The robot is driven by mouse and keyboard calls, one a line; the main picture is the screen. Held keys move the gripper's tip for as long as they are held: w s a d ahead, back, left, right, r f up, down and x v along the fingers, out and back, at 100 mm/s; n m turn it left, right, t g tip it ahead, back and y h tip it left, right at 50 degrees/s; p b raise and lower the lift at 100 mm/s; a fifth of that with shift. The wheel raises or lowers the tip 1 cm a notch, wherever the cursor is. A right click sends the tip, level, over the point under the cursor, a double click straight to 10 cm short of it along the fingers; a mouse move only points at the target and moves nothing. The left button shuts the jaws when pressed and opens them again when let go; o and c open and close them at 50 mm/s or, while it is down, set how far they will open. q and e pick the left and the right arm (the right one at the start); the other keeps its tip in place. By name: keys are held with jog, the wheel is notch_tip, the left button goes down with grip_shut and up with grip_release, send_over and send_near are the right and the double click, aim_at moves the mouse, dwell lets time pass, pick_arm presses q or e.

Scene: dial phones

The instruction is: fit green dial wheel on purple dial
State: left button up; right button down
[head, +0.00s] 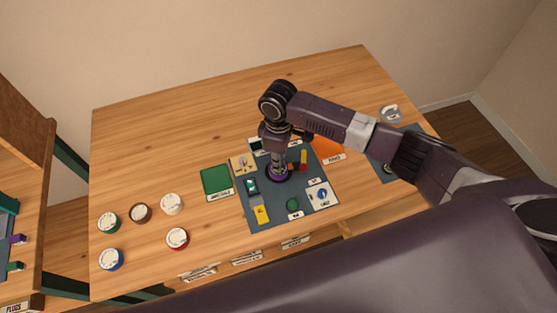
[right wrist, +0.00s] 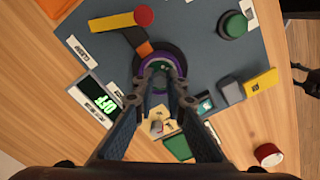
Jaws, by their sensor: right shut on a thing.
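A round wheel with a green rim and pale top (head: 109,222) lies on the table at the far left in the head view. The purple dial (head: 272,178) sits in a dark round base on the grey panel; it also shows as a purple arc in the right wrist view (right wrist: 143,66). The fingers hide much of the dial's middle, where a little green shows. My left gripper is not in the head view.
Brown (head: 140,212), white (head: 172,204), red (head: 177,238) and blue (head: 111,259) wheels lie left of a green square mat (head: 216,180). The panel (head: 270,218) carries a yellow block, a green button (head: 292,204) and a red-yellow handle (right wrist: 120,20) close to the dial.

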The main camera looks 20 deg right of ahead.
jog(key=shift+f, duration=0.15)
jog(key=c, duration=2)
grip_release()
jog(key=shift+s, duration=0.1)
jog(key=shift+o, duration=0.2)
notch_tip(320, 180, up, 12)
jog(key=b, duration=0.1)
jog(key=shift+r+b, duration=0.2)
jog(key=shift+b, duration=0.2)
